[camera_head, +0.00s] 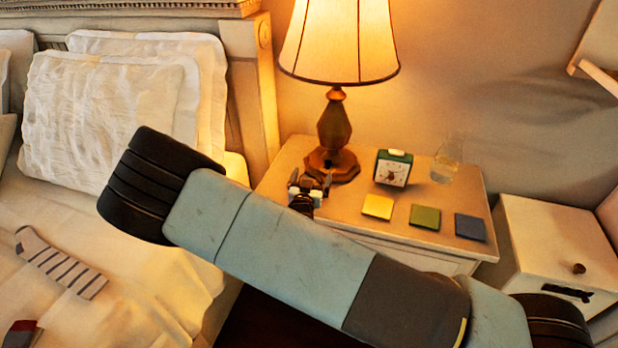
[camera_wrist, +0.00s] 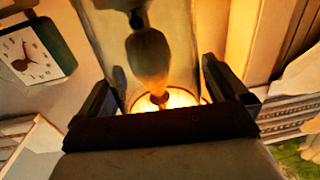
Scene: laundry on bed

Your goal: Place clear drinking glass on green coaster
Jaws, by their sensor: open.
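The clear drinking glass (camera_head: 446,162) stands at the back right of the nightstand, faint against the wall. The green coaster (camera_head: 425,216) lies near the front edge, between a yellow and a blue coaster, with nothing on it. My gripper (camera_head: 310,183) is at the left part of the nightstand, by the lamp base, well left of the glass and coaster. Its fingers are apart; in the wrist view my gripper (camera_wrist: 160,92) has the lamp in sight between its fingers. I cannot make out the glass or green coaster in the wrist view.
The lit lamp (camera_head: 333,130) and a green clock (camera_head: 393,168) stand left of the glass. The yellow coaster (camera_head: 377,207) and blue coaster (camera_head: 470,227) flank the green one. A white cabinet (camera_head: 550,230) is at right; the bed with pillows (camera_head: 105,115) is at left.

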